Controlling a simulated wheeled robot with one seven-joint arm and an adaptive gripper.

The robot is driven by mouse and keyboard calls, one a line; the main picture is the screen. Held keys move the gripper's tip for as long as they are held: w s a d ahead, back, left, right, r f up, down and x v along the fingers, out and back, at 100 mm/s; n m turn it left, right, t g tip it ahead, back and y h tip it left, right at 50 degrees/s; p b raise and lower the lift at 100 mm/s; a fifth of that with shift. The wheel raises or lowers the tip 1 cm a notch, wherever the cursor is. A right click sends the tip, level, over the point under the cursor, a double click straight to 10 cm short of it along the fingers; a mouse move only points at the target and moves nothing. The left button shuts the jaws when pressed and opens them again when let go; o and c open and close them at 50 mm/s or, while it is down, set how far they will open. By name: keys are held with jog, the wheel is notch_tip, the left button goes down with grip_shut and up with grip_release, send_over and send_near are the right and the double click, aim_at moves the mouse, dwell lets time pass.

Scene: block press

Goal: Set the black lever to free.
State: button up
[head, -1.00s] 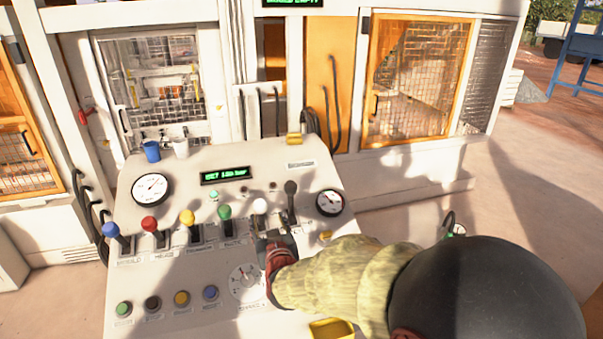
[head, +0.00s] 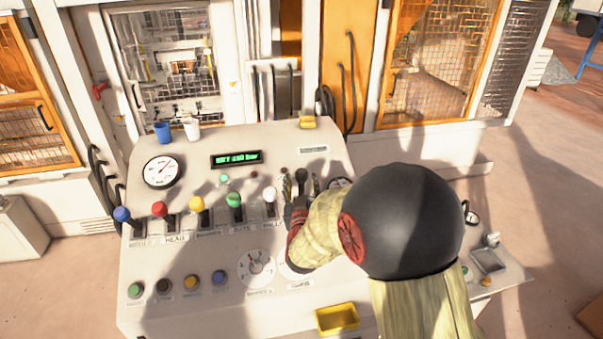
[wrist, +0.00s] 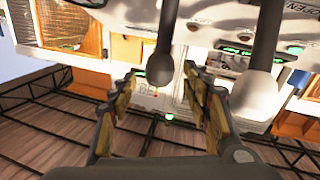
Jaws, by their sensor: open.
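The black lever (head: 301,175) stands at the right end of the lever row on the sloped control panel (head: 190,255). In the wrist view its dark knob and shaft (wrist: 161,62) show between the finger pads, with a visible gap on each side. My gripper (head: 300,184) is open, one finger on either side of the lever; in the wrist view its two fingers (wrist: 163,78) point toward the panel. My arm hides the lever's base and any label there.
The white-knobbed lever (head: 269,194) is close at the left of my gripper, with the green lever (head: 233,199) beyond it. A yellow tray (head: 337,318) sits at the panel's front edge.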

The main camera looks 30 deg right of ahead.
aim_at(301, 178)
jog(key=shift+x, duration=2.05)
grip_shut()
